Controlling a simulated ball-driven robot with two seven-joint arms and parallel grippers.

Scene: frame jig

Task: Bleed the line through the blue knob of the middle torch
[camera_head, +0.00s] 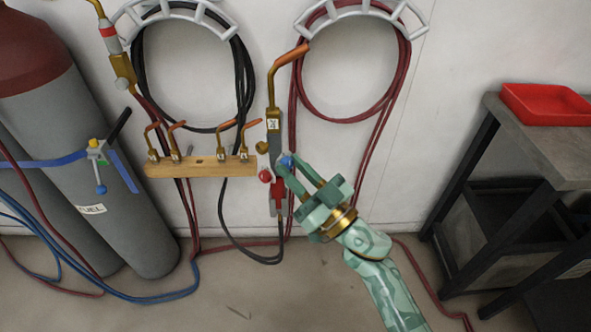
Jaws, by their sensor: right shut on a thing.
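A torch (273,125) with a copper tip and a small white label hangs upright against the white wall, near the middle of the view. Its red knob (265,176) sticks out on the left of its lower body. Its blue knob (286,160) sits on the right side, partly hidden by the gripper fingers. My right gripper (287,165) reaches in from the lower right and is shut on the blue knob. My left gripper is not in view.
A wooden rack (200,168) with several copper tips is left of the torch. Another torch (122,66) hangs at upper left. Grey cylinders (95,160) stand left, with hoses on the floor. A dark bench (550,158) bearing a red tray (545,104) stands right.

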